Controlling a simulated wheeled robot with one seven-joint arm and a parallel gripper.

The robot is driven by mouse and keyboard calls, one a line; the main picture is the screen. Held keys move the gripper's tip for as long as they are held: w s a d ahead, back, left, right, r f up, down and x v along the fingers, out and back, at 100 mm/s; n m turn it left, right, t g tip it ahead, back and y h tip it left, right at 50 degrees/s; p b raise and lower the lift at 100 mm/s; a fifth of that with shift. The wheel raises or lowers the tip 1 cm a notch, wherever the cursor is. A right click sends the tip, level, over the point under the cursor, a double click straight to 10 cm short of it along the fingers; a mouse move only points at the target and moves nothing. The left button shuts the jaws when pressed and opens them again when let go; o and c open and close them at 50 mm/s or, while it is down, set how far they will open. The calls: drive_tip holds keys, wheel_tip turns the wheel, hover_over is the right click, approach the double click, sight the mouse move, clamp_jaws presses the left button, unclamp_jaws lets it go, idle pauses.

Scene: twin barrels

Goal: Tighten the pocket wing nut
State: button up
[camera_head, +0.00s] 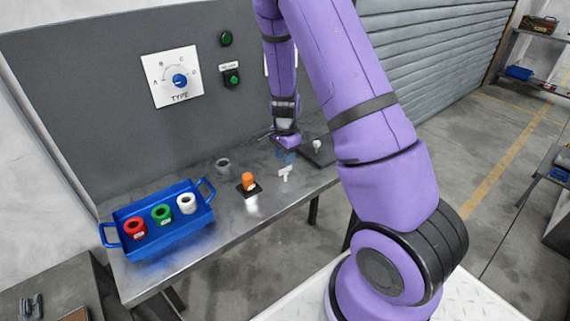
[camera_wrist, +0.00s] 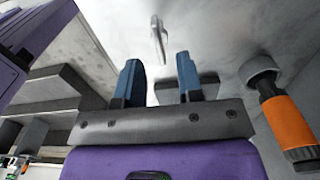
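My gripper (camera_head: 286,156) hangs over the steel workbench with its blue fingers pointing down. In the wrist view my gripper (camera_wrist: 159,65) is open, with a clear gap between the two blue fingers. A small white piece (camera_head: 285,173), which looks like a wing nut, is on the bench just in front of the fingers. In the wrist view a pale elongated piece (camera_wrist: 158,38), probably the same one, shows beyond the fingertips, in line with the gap and apart from them. A second small white piece (camera_head: 317,145) stands on a dark plate (camera_head: 321,156) to the right.
An orange cylinder (camera_head: 248,180) stands on a black base, with a grey ring (camera_head: 223,165) behind it. A blue tray (camera_head: 170,244) with red, green and white rings is at the bench's left. A panel with a dial (camera_head: 179,81) rises behind. The bench front is mostly clear.

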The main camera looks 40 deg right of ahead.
wheel_tip(320, 180, up, 7)
drive_tip(key=shift+f, duration=0.15)
idle(0.4)
drive_tip(key=s+a+r+n+t+y, duration=0.1)
drive_tip(key=s+a+r+n, duration=0.3)
drive_tip(key=r, duration=0.6)
drive_tip(key=s+a+r+n+t+y, duration=0.1)
drive_tip(key=s+a+r+n, duration=0.4)
drive_tip(key=r, duration=0.4)
drive_tip(key=s+a+r+n+t+h, duration=0.1)
drive_tip(key=s+r+n, duration=0.3)
drive_tip(key=s, duration=0.4)
drive_tip(key=s+a+r+n+t+h, duration=0.1)
drive_tip(key=s+a+r+n+t, duration=0.1)
drive_tip(key=s+r, duration=0.4)
drive_tip(key=s+a+n, duration=0.1)
drive_tip(key=s+n, duration=0.1)
drive_tip(key=s, duration=0.1)
drive_tip(key=shift+s+n, duration=0.3)
drive_tip(key=shift+n, duration=0.1)
